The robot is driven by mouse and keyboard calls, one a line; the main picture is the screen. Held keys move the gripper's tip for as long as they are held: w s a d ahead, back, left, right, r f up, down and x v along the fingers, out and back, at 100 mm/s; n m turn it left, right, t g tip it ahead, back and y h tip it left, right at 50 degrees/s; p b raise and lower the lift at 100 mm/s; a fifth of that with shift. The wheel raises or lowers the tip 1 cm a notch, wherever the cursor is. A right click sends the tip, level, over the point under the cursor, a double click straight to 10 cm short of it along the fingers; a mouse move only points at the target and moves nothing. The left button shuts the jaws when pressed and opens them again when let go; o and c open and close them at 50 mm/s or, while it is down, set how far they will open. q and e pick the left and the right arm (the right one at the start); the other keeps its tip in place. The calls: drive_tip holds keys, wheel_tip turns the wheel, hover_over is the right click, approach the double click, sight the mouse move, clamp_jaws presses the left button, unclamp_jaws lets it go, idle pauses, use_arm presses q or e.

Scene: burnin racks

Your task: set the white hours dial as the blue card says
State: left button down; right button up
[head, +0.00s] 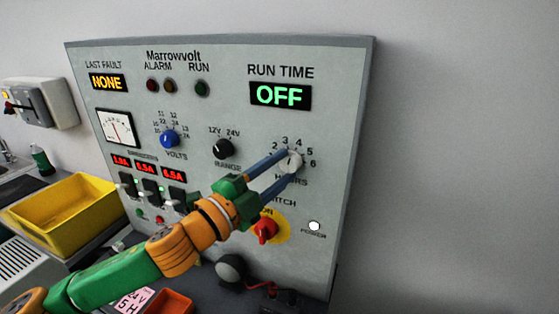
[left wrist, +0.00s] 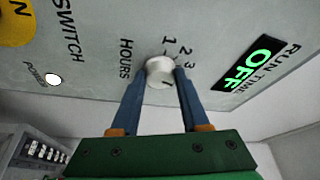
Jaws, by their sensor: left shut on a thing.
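The white hours dial (head: 291,163) is on the right of the grey panel, under numbers of which 2 to 6 are readable. It also shows in the left wrist view (left wrist: 159,73), with a short dark mark on its face; I cannot tell which number it points to. My left gripper (head: 288,160) is shut on the dial, one blue finger on each side. The run time display (head: 280,95) reads OFF. I see no blue card. A pink card (head: 133,299) lies low in the head view, partly hidden by my left arm. My right gripper is not in view.
The red switch (head: 265,231) on its yellow disc is just below my gripper. The black range knob (head: 222,149) and blue volts knob (head: 169,138) are to the left. A yellow bin (head: 62,212) and an orange tray (head: 172,303) stand near the panel.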

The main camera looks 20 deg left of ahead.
use_arm(q)
drive_tip(key=shift+r, duration=0.1)
idle(0.5)
drive_tip(key=c, duration=0.6)
unclamp_jaws()
drive_tip(key=shift+o, duration=1)
drive_tip(key=shift+w, duration=0.1)
drive_tip(key=b+v, duration=0.7)
drive_tip(key=b, duration=0.1)
drive_tip(key=shift+a, duration=0.1)
